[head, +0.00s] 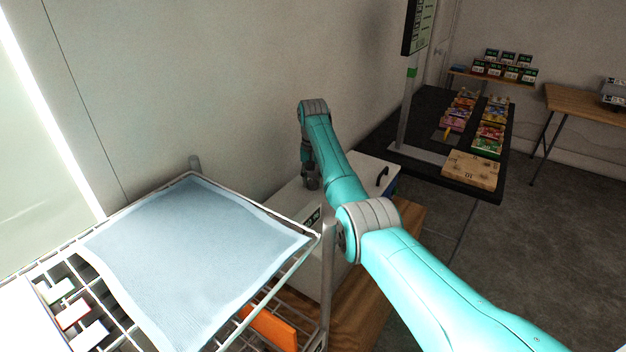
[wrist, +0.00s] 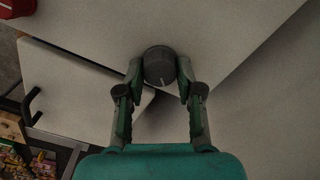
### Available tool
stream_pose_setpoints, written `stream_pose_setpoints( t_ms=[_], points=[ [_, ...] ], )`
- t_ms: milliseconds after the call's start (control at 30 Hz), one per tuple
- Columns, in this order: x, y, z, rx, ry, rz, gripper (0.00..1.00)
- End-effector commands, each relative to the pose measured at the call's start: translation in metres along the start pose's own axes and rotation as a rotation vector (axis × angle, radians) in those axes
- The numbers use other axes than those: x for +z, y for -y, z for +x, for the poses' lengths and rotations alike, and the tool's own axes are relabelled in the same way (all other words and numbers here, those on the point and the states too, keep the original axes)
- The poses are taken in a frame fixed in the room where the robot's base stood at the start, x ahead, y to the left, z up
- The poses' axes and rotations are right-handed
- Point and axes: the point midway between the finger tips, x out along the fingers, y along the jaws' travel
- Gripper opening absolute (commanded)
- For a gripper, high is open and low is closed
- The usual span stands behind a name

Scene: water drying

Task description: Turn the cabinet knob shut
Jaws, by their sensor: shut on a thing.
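The dark grey round knob (wrist: 159,65) sits on a pale cabinet surface (wrist: 210,35) in the wrist view. A short white line on it points toward the bottom of the picture. My gripper (wrist: 159,72) is shut on the knob, one finger against each side. A pale panel with a black handle (wrist: 32,103) lies at the left; I cannot tell whether it stands ajar. In the head view, the white cabinet (head: 372,172) is beyond my arm with its black handle showing. There the knob is hidden and my gripper (head: 311,182) is small and partly covered.
A wire rack (head: 265,292) with a light blue cloth (head: 200,240) stands close at the left. The wall is right behind my arm. A black table (head: 425,130) with several colourful packs and a wooden box (head: 470,170) is beyond. Floor at the right is clear.

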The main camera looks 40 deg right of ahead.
Motion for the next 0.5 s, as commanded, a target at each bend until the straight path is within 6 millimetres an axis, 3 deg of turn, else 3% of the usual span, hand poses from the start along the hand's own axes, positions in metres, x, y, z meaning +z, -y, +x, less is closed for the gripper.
stream_pose_setpoints(
  t_ms=[500],
  points=[
    [-0.0001, 0.0017, -0.0006, 0.000, -0.002, -0.473, 0.01]
  ],
)
